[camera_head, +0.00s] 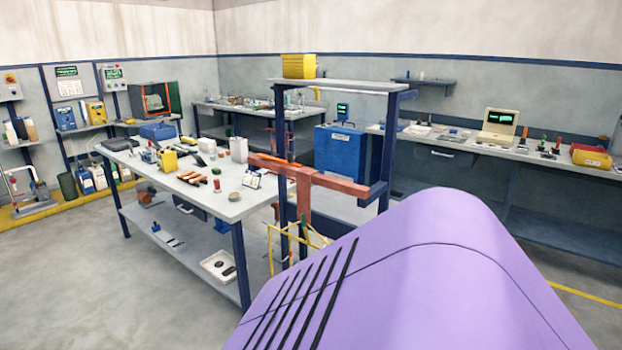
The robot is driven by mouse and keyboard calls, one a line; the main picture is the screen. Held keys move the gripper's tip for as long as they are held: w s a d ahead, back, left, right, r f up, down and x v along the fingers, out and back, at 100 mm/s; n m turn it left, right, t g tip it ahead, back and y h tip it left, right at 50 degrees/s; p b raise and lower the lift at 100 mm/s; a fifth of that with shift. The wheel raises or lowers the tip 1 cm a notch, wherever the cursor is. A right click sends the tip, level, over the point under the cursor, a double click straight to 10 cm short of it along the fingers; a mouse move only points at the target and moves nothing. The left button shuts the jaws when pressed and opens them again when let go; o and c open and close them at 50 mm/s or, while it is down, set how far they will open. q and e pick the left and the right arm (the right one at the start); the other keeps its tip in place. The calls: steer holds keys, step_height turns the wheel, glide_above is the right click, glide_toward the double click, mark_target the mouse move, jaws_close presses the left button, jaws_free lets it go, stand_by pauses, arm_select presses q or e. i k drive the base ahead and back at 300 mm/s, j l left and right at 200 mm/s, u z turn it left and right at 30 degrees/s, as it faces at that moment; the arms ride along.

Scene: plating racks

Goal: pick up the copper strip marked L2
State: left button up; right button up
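I cannot make out a copper strip marked L2 in the head view; no marking is legible at this distance. A reddish-brown T-shaped frame (306,184) stands at the right end of the near workbench, by a blue post. Yellow wire-like bars (283,232) show below it. Small items, among them orange-handled tools (190,177), lie on the near workbench (226,208), too small to identify surely. Neither of my grippers is in view.
A blue cabinet (340,150) stands behind the frame. A long bench (540,157) with a computer (498,127) runs along the right wall. Shelves with bottles and boxes line the left wall. The grey floor (95,270) at the front left is clear.

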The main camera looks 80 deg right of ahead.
mark_target(188, 178)
steer(key=z, duration=2.2)
steer(key=i+j+u, duration=0.1)
steer(key=i+j, duration=0.2)
steer(key=i, duration=0.65)
steer(key=i+j+u, duration=0.15)
steer(key=i, duration=0.8)
steer(key=i+j+u, duration=0.1)
steer(key=i, duration=0.85)
steer(key=j, duration=0.1)
